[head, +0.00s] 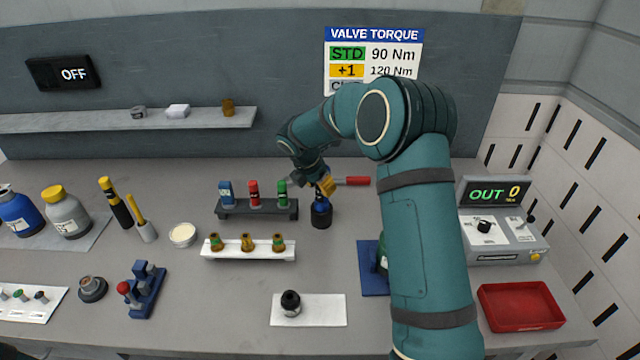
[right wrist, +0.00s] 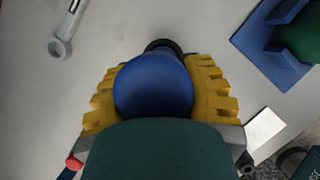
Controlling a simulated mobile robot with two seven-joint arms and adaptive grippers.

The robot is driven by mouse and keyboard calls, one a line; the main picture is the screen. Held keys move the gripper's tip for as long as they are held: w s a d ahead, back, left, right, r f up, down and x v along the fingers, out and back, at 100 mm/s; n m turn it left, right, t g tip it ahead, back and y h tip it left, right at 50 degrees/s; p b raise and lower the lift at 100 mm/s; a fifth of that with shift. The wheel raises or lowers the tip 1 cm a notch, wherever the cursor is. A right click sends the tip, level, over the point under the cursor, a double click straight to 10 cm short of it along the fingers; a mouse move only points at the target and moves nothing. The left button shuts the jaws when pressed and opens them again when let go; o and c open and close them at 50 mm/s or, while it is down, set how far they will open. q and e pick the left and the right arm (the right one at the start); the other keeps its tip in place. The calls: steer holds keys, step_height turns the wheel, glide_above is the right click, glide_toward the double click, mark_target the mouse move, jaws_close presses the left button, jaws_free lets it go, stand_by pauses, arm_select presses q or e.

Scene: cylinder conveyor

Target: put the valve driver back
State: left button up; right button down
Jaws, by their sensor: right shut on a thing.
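The valve driver seems to be the blue-topped tool (head: 320,207) with a dark lower part, upright behind the middle of the table. My right gripper (head: 322,188) reaches down on it from above. In the right wrist view the tool's round blue top (right wrist: 153,85) sits between the yellow fingers of my right gripper (right wrist: 158,92), which are shut on it. A black round rim (right wrist: 162,46) shows just past the blue top; I cannot tell whether it is a holder or part of the tool. My left gripper is not in view.
A dark rack (head: 257,211) with blue, red and green items stands left of the tool. A white rack (head: 248,250) is in front of it. A red-handled tool (head: 352,181) lies behind.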

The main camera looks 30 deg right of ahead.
steer(key=shift+f+b, duration=0.5)
steer(key=shift+f, duration=0.55)
steer(key=c, duration=0.6)
jaws_free()
steer(key=shift+o, duration=0.5)
step_height(320, 180, up, 6)
steer(key=p, duration=0.5)
steer(key=shift+p, duration=0.3)
